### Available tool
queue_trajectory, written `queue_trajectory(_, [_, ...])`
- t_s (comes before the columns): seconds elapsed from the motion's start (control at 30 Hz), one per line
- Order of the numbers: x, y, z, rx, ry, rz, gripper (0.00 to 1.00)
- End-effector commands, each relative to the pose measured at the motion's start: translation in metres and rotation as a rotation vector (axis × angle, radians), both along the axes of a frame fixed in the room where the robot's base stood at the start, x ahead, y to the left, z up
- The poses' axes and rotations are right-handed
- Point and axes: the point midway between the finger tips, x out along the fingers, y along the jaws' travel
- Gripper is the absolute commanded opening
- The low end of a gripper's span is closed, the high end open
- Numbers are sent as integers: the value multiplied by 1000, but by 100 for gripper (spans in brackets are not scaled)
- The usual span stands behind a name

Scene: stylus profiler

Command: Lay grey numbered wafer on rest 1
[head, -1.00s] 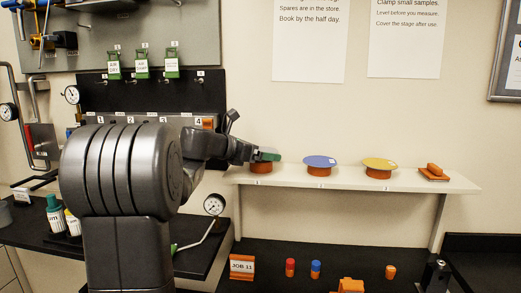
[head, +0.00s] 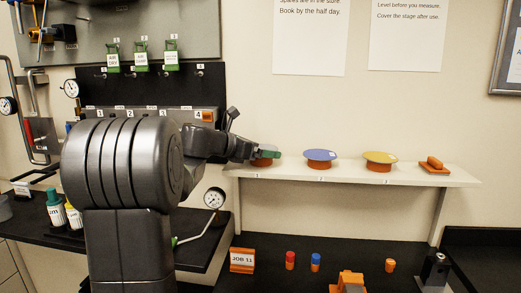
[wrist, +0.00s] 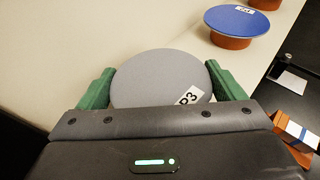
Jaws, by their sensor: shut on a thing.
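The grey wafer (wrist: 155,78) is a flat disc with a white label reading P3. In the wrist view it lies between the green fingers of my gripper (wrist: 158,72), which is shut on it. In the head view my gripper (head: 265,153) is at the left end of the shelf, over the orange rest 1 (head: 262,162) above the label 1. The fingers cover the wafer there, so I cannot tell whether it touches the rest. Rest 1 is hidden under the wafer in the wrist view.
On the white shelf (head: 345,187), a blue wafer (head: 319,155) and a yellow wafer (head: 380,157) sit on orange rests to the right. An orange piece (head: 434,165) stands farther right. The wall is behind. Red, blue and orange small items stand on the bench below.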

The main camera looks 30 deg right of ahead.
Motion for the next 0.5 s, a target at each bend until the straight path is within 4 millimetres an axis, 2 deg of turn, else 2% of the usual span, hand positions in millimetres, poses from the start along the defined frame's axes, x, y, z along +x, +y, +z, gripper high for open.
queue_trajectory(0.5, [0, 0, -9, 0, 1, 0, 48])
